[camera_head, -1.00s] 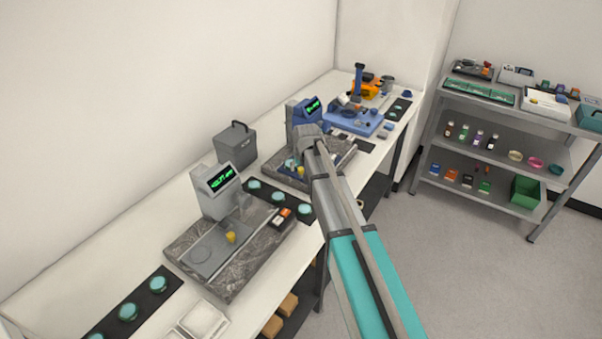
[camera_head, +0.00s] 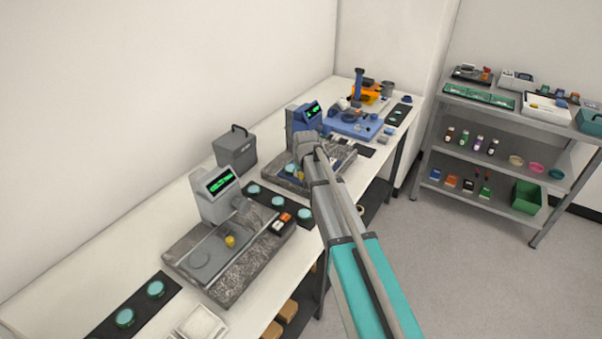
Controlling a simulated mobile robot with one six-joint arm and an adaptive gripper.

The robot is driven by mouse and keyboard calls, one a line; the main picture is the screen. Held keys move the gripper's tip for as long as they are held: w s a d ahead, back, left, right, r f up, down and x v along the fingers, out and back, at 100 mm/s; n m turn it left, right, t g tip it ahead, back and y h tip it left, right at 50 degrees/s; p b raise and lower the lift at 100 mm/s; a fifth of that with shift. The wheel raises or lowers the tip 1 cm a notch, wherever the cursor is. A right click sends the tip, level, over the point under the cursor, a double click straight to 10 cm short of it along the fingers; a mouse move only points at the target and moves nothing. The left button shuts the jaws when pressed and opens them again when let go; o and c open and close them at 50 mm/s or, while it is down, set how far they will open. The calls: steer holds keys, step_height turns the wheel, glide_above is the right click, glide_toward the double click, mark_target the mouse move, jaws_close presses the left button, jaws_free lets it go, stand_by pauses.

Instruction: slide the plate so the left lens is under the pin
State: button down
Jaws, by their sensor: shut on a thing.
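The blue-headed gauge (camera_head: 303,117) with a green display stands on a grey stone base (camera_head: 266,171) along the bench. A dark blue sliding plate (camera_head: 317,166) lies on this base, with a small teal lens (camera_head: 290,169) on it. The plate's yellow knob (camera_head: 299,177) shows just below my gripper (camera_head: 297,169). My gripper reaches down over the plate and is shut at the knob. My own wrist and arm cover the fingertips and part of the plate. The pin is too small to make out, so I cannot tell which lens is under it.
A similar grey-headed gauge (camera_head: 217,195) with its own yellow knob (camera_head: 230,241) stands nearer. Dark strips with teal discs (camera_head: 155,289) lie beside the gauges. A grey box (camera_head: 236,150) is behind. A blue fixture (camera_head: 354,122) stands farther along. A loaded shelf (camera_head: 505,150) is at right.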

steer(key=shift+w, duration=0.1)
steer(key=w+d, duration=0.2)
steer(key=w, duration=0.1)
steer(key=w+d, duration=0.2)
steer(key=w, duration=0.1)
steer(key=w+d, duration=0.2)
steer(key=w, duration=0.1)
steer(key=shift+d, duration=0.35)
steer(key=shift+w, duration=0.1)
steer(key=shift+c, duration=2.2)
jaws_free()
steer(key=shift+s+a, duration=0.1)
steer(key=shift+s, duration=0.1)
